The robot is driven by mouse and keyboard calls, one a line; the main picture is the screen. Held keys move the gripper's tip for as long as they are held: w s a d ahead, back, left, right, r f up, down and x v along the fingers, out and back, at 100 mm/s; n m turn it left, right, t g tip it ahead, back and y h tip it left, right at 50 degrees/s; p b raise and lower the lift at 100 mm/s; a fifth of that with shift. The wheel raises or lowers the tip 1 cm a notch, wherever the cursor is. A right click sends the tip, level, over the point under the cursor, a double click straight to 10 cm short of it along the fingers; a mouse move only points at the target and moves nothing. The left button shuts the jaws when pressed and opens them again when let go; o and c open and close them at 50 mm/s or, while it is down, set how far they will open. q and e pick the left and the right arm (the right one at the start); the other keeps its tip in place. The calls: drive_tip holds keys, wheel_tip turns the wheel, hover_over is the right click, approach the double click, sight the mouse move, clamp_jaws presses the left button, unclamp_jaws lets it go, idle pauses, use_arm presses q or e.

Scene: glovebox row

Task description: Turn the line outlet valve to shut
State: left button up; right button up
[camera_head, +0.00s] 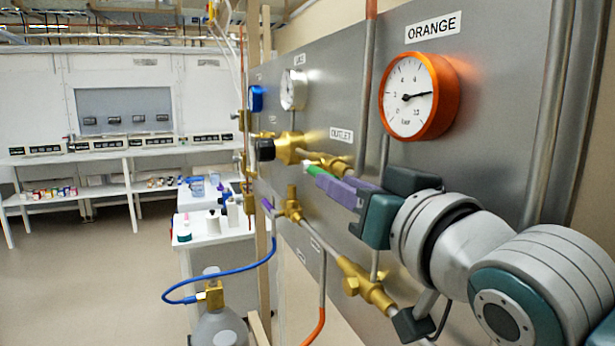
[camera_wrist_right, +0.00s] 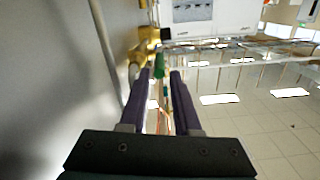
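The line outlet valve is a brass fitting (camera_head: 328,160) under the OUTLET label (camera_head: 341,134) on the grey panel. Its green lever (camera_head: 314,170) shows just ahead of my right gripper's purple fingers (camera_head: 342,189). In the right wrist view the green lever (camera_wrist_right: 159,66) lies at the fingertips, in line with the gap between them. My right gripper (camera_wrist_right: 160,73) is open, with a clear gap between its fingers. I cannot tell whether a finger touches the lever. Part of the valve is hidden behind the gripper. My left gripper is not in view.
An orange-rimmed gauge (camera_head: 421,96) sits above my right wrist. A brass regulator (camera_head: 290,148) with a black knob (camera_head: 265,150) is left of the valve. Brass fittings (camera_head: 365,284) and a blue hose (camera_head: 232,270) are below. The floor at left (camera_head: 80,290) is free.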

drive_tip(key=shift+x, duration=2)
clamp_jaws()
